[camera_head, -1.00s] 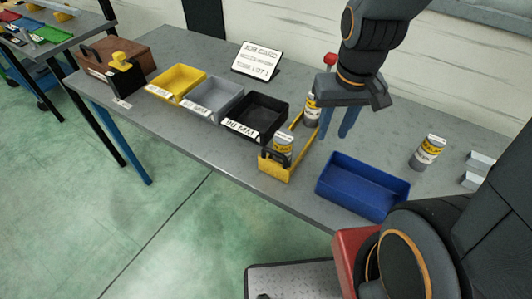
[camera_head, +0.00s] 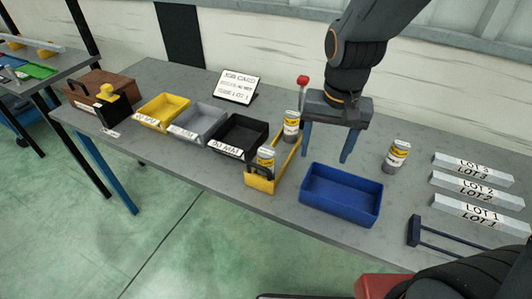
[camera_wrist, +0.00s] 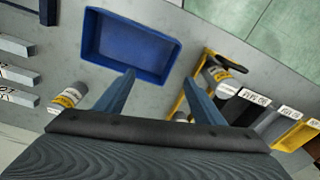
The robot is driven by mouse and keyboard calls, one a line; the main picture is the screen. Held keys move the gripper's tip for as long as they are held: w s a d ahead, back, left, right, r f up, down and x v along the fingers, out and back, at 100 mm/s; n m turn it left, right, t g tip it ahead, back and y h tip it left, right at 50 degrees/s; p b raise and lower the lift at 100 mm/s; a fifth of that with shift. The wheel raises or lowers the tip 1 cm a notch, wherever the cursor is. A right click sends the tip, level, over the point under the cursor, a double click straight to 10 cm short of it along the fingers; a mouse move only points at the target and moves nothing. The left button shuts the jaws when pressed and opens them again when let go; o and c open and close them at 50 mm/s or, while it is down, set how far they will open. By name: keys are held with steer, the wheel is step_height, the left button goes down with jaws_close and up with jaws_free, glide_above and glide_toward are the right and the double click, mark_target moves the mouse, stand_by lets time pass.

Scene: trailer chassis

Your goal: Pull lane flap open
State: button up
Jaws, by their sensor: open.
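A yellow lane (camera_head: 287,157) stands on the grey bench with labelled cans in it, one can (camera_head: 291,127) at its far end and one can (camera_head: 266,157) at its near end. At the near end is a yellow flap (camera_head: 259,184) with a dark handle (camera_head: 252,169). My gripper (camera_head: 326,157) is open and empty, pointing down to the right of the lane, above the back of the blue bin. In the wrist view my open fingers (camera_wrist: 160,78) lie between the blue bin and the lane, apart from the flap.
The blue bin (camera_head: 340,217) sits right of the lane. Black (camera_head: 236,151), grey (camera_head: 197,132) and yellow (camera_head: 162,111) bins stand left. A loose can (camera_head: 395,157), lot-labelled bars (camera_head: 474,186) and a dark U-shaped handle (camera_head: 440,244) are at right. A red knob (camera_head: 303,79) rises behind the lane.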

mark_target(259, 166)
steer(key=a+r+m, duration=0.1)
steer(key=a, duration=0.4)
steer(key=a+r+p, duration=0.1)
steer(key=a, duration=0.4)
steer(key=a+r+m+p, duration=0.1)
steer(key=a, duration=0.4)
steer(key=shift+s+a+m+g, duration=0.1)
steer(key=shift+a+m+g, duration=0.1)
steer(key=shift+m+g, duration=0.15)
steer(key=shift+f+p, duration=1.1)
steer(key=shift+f, duration=2.6)
steer(key=c, duration=1.3)
steer(key=shift+d, duration=0.1)
